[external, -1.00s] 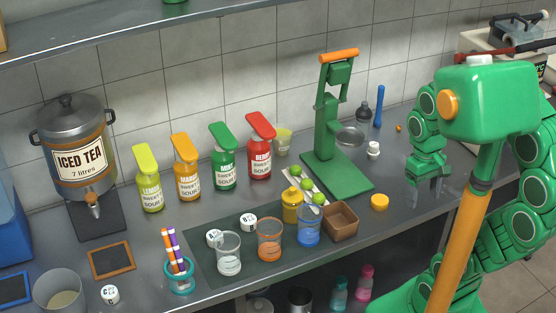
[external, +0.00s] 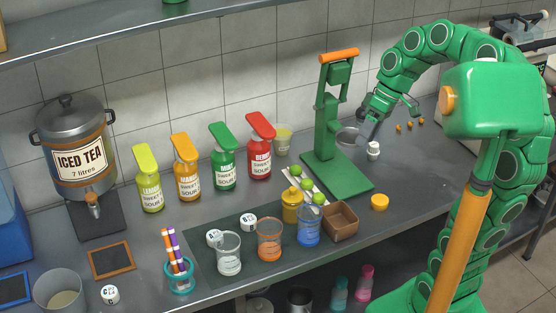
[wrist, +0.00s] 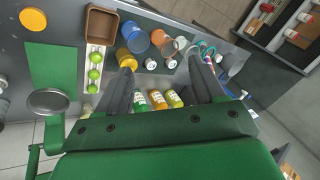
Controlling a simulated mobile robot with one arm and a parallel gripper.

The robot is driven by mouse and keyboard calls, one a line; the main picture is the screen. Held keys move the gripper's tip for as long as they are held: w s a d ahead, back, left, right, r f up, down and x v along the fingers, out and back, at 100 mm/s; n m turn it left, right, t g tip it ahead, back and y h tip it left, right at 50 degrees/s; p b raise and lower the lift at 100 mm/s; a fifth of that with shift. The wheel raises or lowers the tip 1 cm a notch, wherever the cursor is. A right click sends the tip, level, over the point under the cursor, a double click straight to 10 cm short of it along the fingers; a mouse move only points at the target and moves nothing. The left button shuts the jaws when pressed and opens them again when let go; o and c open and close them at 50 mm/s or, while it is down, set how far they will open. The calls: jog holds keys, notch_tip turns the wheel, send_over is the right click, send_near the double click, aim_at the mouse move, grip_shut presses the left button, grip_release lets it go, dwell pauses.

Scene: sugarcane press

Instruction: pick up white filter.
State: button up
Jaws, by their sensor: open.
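A small white piece (external: 373,150), which looks like the white filter, stands on the grey counter right of the green press. In the wrist view, a pale object (wrist: 4,104) at the left edge may be the same piece, cut off by the frame. My gripper (external: 392,121) is above the back of the counter, up and slightly right of the white piece, and apart from it. Its grey fingers are spread with nothing between them, as the wrist view also shows (wrist: 164,85).
The green press (external: 338,172) stands left of the white piece, with a round strainer (external: 349,137) beside its column. A yellow disc (external: 380,202) and a brown box (external: 341,222) are nearer the front. Small orange pieces (external: 410,126) lie to the right. Bottles and cups fill the left.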

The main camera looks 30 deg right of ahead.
jog(key=w+d+r+n+t+y, duration=0.1)
jog(key=w+d+n+t+y, duration=0.3)
jog(key=w, duration=0.6)
jog(key=w+d+r+m+y, duration=0.1)
jog(key=w+d, duration=0.5)
jog(key=w, duration=0.3)
jog(key=w+d+f+t, duration=0.2)
jog(key=w+d+f, duration=0.1)
jog(key=d, duration=0.5)
jog(key=w+d+f+t, duration=0.2)
jog(key=w+d+f, duration=0.15)
jog(key=d, duration=0.35)
jog(key=w+d+f+t, duration=0.15)
jog(key=w+d, duration=0.25)
jog(key=d, duration=0.4)
send_near(369, 150)
jog(key=w, duration=0.1)
jog(key=w+r, duration=0.1)
jog(key=shift+w+a, duration=0.3)
jog(key=shift+w, duration=0.1)
jog(key=shift+w+a+f, duration=0.15)
jog(key=shift+a+f, duration=0.05)
jog(key=shift+f, duration=0.15)
jog(key=x, duration=0.6)
jog(key=shift+s+a+f, duration=0.1)
jog(key=shift+s+a, duration=0.05)
jog(key=shift+s, duration=0.15)
jog(key=shift+w+a+f, duration=0.25)
jog(key=shift+w+a, duration=0.2)
